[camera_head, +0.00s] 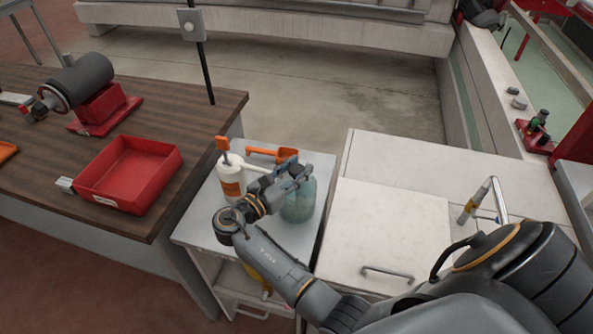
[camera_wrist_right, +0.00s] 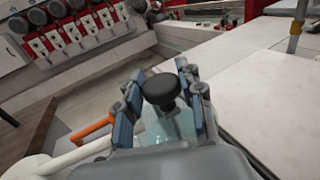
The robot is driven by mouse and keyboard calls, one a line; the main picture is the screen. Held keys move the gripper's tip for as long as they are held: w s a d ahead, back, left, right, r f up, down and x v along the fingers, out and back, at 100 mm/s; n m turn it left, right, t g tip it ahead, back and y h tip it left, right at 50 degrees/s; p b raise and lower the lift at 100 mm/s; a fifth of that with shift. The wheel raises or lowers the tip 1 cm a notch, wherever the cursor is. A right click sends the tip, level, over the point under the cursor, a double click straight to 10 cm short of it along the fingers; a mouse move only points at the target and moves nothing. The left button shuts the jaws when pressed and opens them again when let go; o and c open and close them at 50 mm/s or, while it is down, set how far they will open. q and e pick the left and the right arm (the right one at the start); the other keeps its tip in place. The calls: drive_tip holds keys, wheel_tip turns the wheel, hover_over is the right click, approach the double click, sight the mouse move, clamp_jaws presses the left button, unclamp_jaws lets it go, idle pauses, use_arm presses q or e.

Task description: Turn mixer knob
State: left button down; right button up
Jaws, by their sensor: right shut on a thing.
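A black round knob (camera_wrist_right: 162,90) stands on a translucent teal jar (camera_wrist_right: 165,130) in the right wrist view. The jar also shows in the head view (camera_head: 300,207) on a small grey cart, with its top mostly hidden by my right gripper. My right gripper (camera_head: 293,176) reaches over the jar from the lower right. Its blue-padded fingers stand on both sides of the knob, and it is shut on it. My left gripper is not in view.
A white bottle with an orange label (camera_head: 232,180) and an orange scoop (camera_head: 268,153) stand close beside the jar on the cart (camera_head: 200,224). A wooden table with a red tray (camera_head: 130,176) is at left. A white cabinet (camera_head: 395,225) with a tap (camera_head: 478,200) is at right.

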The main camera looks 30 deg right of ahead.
sight(297, 168)
drive_tip(key=m+g+b, duration=0.1)
drive_tip(key=g, duration=0.1)
drive_tip(key=m+g+b, duration=0.1)
drive_tip(key=m+g, duration=0.1)
drive_tip(key=g, duration=0.1)
drive_tip(key=shift+w+m+h, duration=0.15)
drive_tip(key=shift+m+h, duration=0.15)
drive_tip(key=shift+m+g+b, duration=1)
drive_tip(key=shift+m+g, duration=0.2)
drive_tip(key=shift+g, duration=1)
drive_tip(key=shift+r, duration=0.1)
drive_tip(key=o, duration=1.2)
drive_tip(key=shift+d, duration=0.1)
wheel_tip(297, 168, up, 10)
drive_tip(key=shift+f, duration=0.1)
